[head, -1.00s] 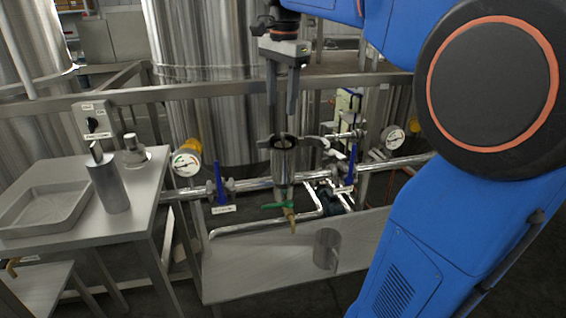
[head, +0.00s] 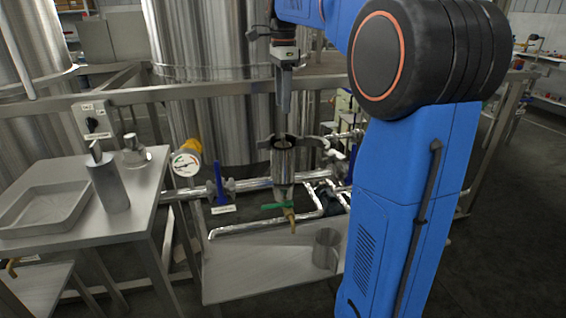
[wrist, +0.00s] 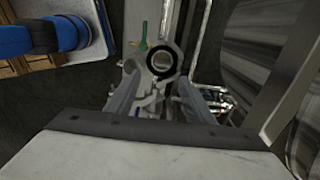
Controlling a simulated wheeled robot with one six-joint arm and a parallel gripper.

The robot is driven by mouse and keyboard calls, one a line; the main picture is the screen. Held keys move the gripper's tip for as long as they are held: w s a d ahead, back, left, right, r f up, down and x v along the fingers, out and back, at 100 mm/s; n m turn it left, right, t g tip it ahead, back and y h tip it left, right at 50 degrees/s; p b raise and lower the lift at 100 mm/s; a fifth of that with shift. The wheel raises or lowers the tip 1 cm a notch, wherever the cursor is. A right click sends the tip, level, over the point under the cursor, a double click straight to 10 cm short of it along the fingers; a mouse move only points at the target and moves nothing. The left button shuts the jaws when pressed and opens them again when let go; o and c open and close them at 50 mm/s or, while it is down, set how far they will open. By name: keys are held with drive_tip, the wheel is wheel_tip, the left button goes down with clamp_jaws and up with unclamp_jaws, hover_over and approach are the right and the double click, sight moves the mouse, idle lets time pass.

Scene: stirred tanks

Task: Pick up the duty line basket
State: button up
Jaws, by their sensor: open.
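An upright strainer housing (head: 283,160) stands open on the pipe line, with a dark ring at its top, lugs at the sides and a green-handled drain valve (head: 275,206) below. The duty line basket seems to sit inside it; only a pale round opening (wrist: 163,59) shows in the wrist view, so I cannot be sure. My gripper (head: 284,112) points down above the housing, apart from it. In the wrist view its two fingers (wrist: 160,88) are spread, empty, with the ring beyond and between them.
A steel table at left holds a shallow tray (head: 42,208), a tall cylinder (head: 108,184) and a small round fitting (head: 134,152). A metal cylinder (head: 326,250) stands on the low shelf (head: 260,270). A frame rail (head: 200,90), blue valve handle (head: 219,180) and gauge (head: 185,164) are near the housing.

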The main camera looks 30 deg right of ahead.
hover_over(283, 134)
drive_tip(key=f, duration=0.5)
drive_tip(key=shift+s+a, duration=0.2)
drive_tip(key=shift+s, duration=0.1)
drive_tip(key=shift+w+d+f, duration=0.1)
drive_tip(key=shift+w+f, duration=0.05)
drive_tip(key=shift+f, duration=1.15)
drive_tip(key=shift+w+d+f, duration=0.1)
drive_tip(key=shift+f, duration=1.15)
clamp_jaws()
